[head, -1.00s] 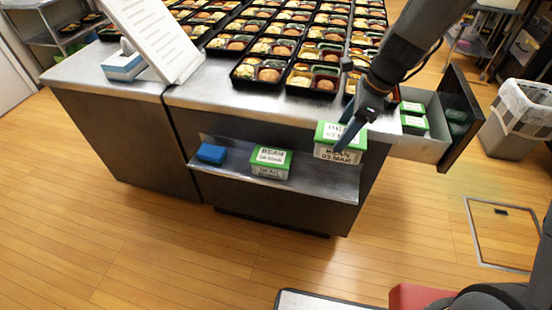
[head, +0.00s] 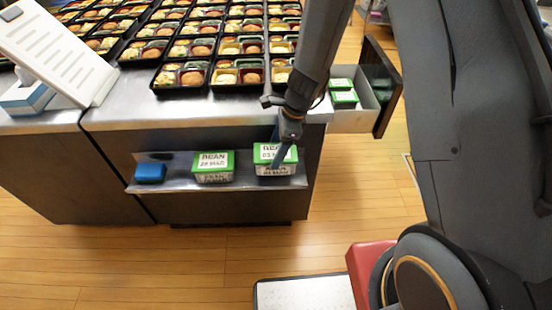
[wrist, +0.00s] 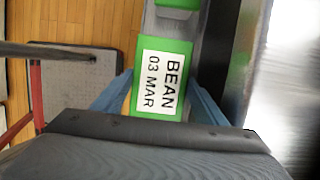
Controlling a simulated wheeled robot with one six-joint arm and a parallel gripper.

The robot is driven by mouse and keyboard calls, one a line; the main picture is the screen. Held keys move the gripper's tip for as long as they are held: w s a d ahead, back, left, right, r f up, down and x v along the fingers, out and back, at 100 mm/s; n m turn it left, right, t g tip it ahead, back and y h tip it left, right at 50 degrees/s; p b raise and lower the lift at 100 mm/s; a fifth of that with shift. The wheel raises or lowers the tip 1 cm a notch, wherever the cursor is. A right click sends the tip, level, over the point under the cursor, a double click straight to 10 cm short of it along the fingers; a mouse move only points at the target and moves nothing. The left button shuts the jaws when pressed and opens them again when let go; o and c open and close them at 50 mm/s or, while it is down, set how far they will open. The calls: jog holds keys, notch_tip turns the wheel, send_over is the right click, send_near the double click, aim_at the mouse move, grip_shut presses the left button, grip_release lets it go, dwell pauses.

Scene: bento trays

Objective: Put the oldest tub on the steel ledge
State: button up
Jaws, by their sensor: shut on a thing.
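My gripper (head: 281,150) is shut on a white tub with a green lid (head: 267,152), labelled BEAN 03 MAR. In the wrist view the tub (wrist: 162,75) sits between the blue fingers. It is upright at the right end of the steel ledge (head: 245,184); I cannot tell whether it touches the ledge or hangs just above. A second bean tub (head: 213,166) stands on the ledge to its left; its date is too small to read surely.
A blue block (head: 150,173) lies at the ledge's left end. The counter (head: 130,112) above carries many bento trays (head: 180,78), a slanted white board (head: 52,48) and a tissue box (head: 27,98). The drawer juts out to the right. There is free ledge between the two tubs.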

jog(key=shift+f, duration=2.3)
jog(key=shift+f, duration=0.1)
jog(key=shift+f, duration=0.1)
jog(key=o, duration=1.4)
jog(key=shift+o, duration=0.2)
